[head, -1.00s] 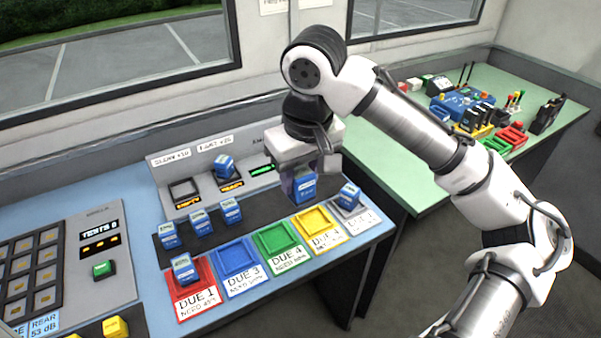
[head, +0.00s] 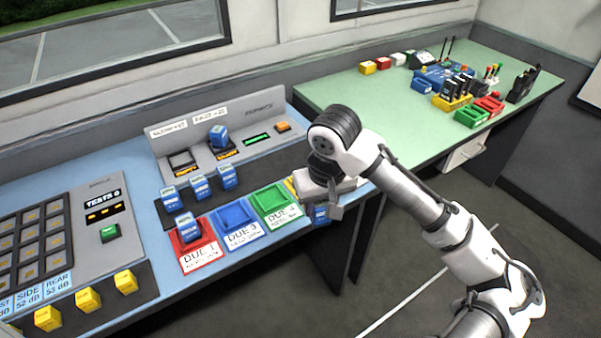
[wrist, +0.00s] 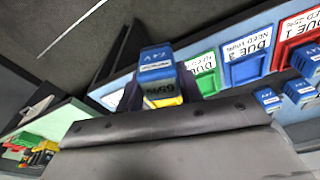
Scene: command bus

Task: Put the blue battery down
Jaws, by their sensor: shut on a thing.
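My gripper (head: 322,204) is shut on a blue battery (head: 321,214), held near the counter's front edge at the right end of the tray row. In the wrist view the battery (wrist: 157,66) reads 65%, with floor and part of the yellow tray (wrist: 165,101) behind it. The red DUE 1 tray (head: 202,259) holds a blue battery (head: 186,228). The blue DUE 3 tray (head: 236,217) and green DUE 4 tray (head: 274,202) are empty. The yellow tray is mostly hidden by my gripper in the head view; the tray beyond is hidden there.
Three blue batteries (head: 198,187) stand on the dark strip behind the trays. The grey charger (head: 220,120) has a battery (head: 219,136) in one bay; its left bay (head: 183,161) is empty. A green table (head: 385,110) stands right, beyond a gap.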

